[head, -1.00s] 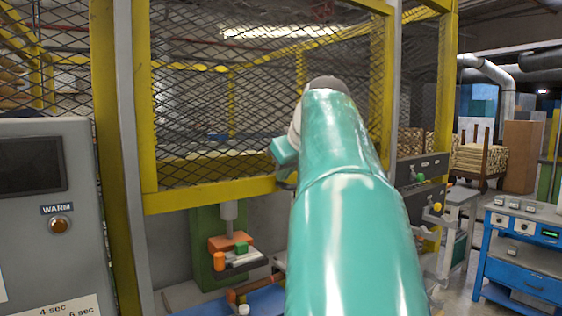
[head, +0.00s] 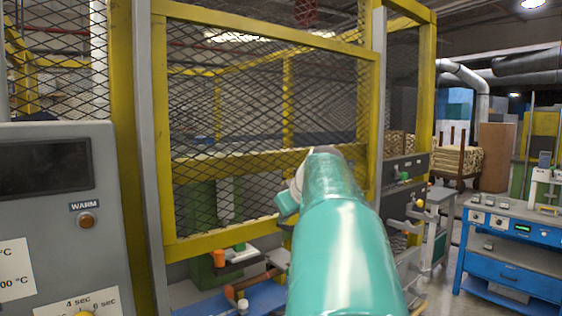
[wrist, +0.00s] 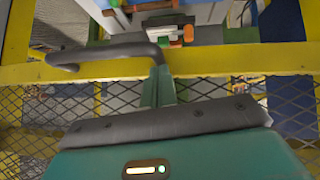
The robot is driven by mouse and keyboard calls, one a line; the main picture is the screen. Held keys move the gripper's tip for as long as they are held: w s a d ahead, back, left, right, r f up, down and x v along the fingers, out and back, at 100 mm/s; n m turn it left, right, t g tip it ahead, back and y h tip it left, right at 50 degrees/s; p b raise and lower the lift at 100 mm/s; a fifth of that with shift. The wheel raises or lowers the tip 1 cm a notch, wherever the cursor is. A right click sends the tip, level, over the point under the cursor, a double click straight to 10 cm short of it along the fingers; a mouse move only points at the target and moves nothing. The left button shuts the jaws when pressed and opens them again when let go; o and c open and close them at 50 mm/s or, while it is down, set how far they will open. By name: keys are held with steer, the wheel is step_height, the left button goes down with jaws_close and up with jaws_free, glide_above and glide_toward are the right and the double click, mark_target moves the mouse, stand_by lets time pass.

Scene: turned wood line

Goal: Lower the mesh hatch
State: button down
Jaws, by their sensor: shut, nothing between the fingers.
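The mesh hatch, a yellow-framed panel of dark mesh, stands in front of me in the head view, its lower rail (head: 215,243) just above the work area. Its lower rail also crosses the wrist view (wrist: 235,62). A dark grey bent handle (wrist: 105,53) lies along the rail there. My gripper (wrist: 158,84) is shut with nothing held; its green fingers reach up to the right end of the handle and appear to touch it, though contact is hard to tell. In the head view my teal arm hides the fingers and the handle.
A grey control cabinet (head: 60,200) with a WARM lamp stands close on the left. Below the hatch are a blue surface (head: 255,297) and an orange-tipped fixture (head: 220,258). A blue bench (head: 515,250) stands at right, with open floor before it.

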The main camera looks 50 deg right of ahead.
step_height(320, 180, down, 38)
steer(key=shift+s+r, duration=0.15)
steer(key=shift+r, duration=0.1)
steer(key=shift+a+f, duration=0.1)
steer(key=s+a+r, duration=0.3)
steer(key=s+r, duration=0.3)
steer(key=r, duration=0.6)
steer(key=shift+s, duration=0.15)
